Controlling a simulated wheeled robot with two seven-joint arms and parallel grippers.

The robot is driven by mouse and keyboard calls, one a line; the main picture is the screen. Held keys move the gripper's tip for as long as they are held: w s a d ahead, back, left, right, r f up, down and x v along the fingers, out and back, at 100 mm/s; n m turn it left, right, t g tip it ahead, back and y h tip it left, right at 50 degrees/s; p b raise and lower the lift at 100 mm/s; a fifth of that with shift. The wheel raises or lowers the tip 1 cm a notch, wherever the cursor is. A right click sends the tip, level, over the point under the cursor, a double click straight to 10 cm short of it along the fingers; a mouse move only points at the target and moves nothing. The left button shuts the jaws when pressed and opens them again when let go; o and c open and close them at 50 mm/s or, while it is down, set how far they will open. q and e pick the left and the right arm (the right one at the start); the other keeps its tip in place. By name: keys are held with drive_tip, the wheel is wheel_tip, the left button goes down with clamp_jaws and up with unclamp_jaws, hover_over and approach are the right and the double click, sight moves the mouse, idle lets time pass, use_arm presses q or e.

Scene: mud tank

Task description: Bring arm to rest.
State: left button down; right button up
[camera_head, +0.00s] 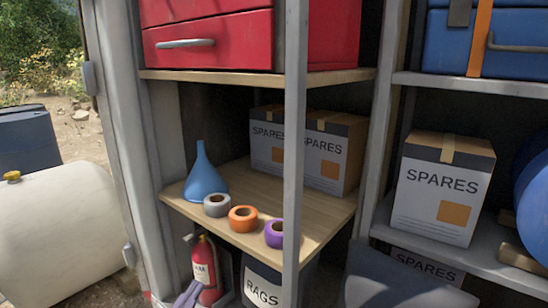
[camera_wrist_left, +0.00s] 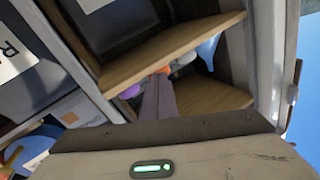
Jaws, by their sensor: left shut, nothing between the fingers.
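My left gripper (camera_head: 188,293) shows at the bottom edge of the head view, in front of the red fire extinguisher and below the middle wooden shelf (camera_head: 262,190). Its grey-purple fingers are shut with nothing between them. In the left wrist view the shut fingers (camera_wrist_left: 159,82) point toward the shelf, where the tape rolls and the blue funnel (camera_wrist_left: 208,50) show behind them. Most of the left arm is out of the head view. My right gripper is in neither view.
The blue funnel and grey, orange (camera_head: 243,219) and purple tape rolls stand near the shelf's front edge. A grey post (camera_head: 295,130) rises before the shelf. The fire extinguisher (camera_head: 205,262) and rags container (camera_head: 262,286) are below. SPARES boxes (camera_head: 440,190) stand right. A white tank (camera_head: 65,225) is left.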

use_arm(q)
drive_tip(key=s+f+n+g+y, duration=0.2)
drive_tip(key=s+f+g, duration=0.7)
drive_tip(key=s+f, duration=1.6)
wheel_tip(320, 180, down, 2)
drive_tip(key=n, duration=0.2)
drive_tip(key=shift+d+f+n+y, duration=0.2)
drive_tip(key=shift+d+n+y, duration=0.1)
drive_tip(key=shift+y, duration=0.1)
